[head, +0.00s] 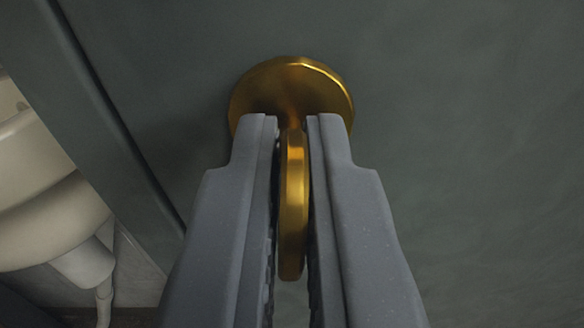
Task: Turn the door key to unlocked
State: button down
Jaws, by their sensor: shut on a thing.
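The door key (292,205) is a brass-coloured flat piece standing out from a round brass plate (291,88) on the dark grey-green door (460,130). My gripper (292,125) reaches up from the bottom of the head view, with one grey finger on each side of the key. It is shut on the key, whose flat bow stands edge-on and nearly upright in the picture. The fingertips lie in front of the lower part of the plate and hide some of it. The place where the key meets the plate is partly hidden.
A dark raised edge (95,110) runs slantwise down the left of the door. Beyond it, at far left, is a cream basin (45,195) with a pale pipe (104,295) below. The door surface to the right is bare.

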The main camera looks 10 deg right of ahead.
jog(key=shift+s+f+n+p, duration=0.1)
jog(key=shift+f+n+p, duration=0.2)
jog(key=shift+n+p, duration=0.4)
jog(key=shift+n, duration=0.3)
jog(key=c, duration=1.6)
grip_release()
jog(key=shift+r, duration=0.1)
jog(key=shift+s+a+r, duration=0.15)
jog(key=shift+s+a, duration=0.05)
jog(key=shift+s, duration=0.3)
jog(key=b+v, duration=0.1)
jog(key=v, duration=1.1)
jog(key=shift+s, duration=0.25)
